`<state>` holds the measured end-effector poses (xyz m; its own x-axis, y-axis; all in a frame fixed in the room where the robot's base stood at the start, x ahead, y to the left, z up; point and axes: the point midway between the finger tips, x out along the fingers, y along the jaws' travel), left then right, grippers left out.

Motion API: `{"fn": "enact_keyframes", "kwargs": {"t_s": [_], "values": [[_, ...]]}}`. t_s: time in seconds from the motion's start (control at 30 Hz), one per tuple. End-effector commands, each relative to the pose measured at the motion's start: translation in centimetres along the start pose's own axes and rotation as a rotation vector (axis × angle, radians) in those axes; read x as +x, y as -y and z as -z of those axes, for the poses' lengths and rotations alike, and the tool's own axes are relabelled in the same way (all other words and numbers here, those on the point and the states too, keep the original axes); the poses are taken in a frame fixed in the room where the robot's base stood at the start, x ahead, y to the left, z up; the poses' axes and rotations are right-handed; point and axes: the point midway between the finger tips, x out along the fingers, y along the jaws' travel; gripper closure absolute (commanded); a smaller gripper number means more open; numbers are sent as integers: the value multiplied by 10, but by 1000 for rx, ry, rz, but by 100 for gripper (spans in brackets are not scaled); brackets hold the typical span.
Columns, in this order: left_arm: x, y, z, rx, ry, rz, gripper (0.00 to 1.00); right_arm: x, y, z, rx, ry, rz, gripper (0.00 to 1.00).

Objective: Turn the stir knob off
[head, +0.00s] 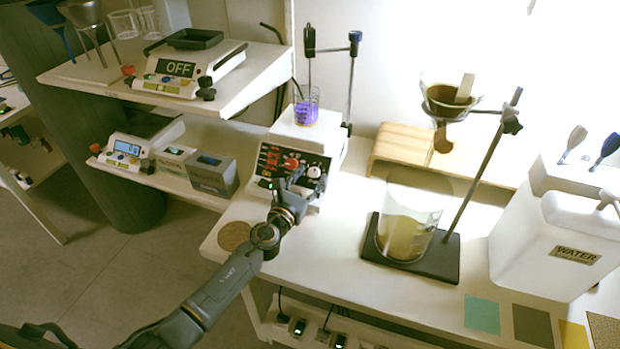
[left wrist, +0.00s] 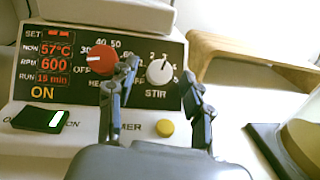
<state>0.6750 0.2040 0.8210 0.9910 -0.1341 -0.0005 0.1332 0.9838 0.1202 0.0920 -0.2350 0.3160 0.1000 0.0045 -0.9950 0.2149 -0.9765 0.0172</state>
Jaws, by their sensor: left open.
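The hotplate stirrer (head: 300,135) stands on the white bench with its control panel facing me. In the left wrist view the pale stir knob (left wrist: 159,72) sits above the word STIR. Its mark appears to point up toward the dial numbers, not at OFF. My left gripper (left wrist: 160,85) is open, one finger on each side of the stir knob; I cannot tell whether they touch it. The left finger is close to the red heat knob (left wrist: 102,59). In the head view my left gripper (head: 291,183) is in front of the panel. My right gripper is not in view.
The panel display (left wrist: 54,64) reads 57°C, RPM 600 and ON. A black rocker switch (left wrist: 40,118) and a yellow button (left wrist: 165,128) sit below. A beaker of purple liquid (head: 306,108) stands on top. A filter stand (head: 440,262) is to the right.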

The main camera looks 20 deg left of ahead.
Motion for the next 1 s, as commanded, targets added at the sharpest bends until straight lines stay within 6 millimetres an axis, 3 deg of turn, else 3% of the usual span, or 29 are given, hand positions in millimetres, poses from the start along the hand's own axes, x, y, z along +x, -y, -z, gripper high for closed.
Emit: {"fn": "enact_keyframes", "kwargs": {"t_s": [0.33,0.6,1.0], "values": [[5,0,0,-1,0,0,50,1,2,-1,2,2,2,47],[4,0,0,-1,0,0,100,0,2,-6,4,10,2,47],[4,2,0,-51,0,-40,100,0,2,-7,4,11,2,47]]}}
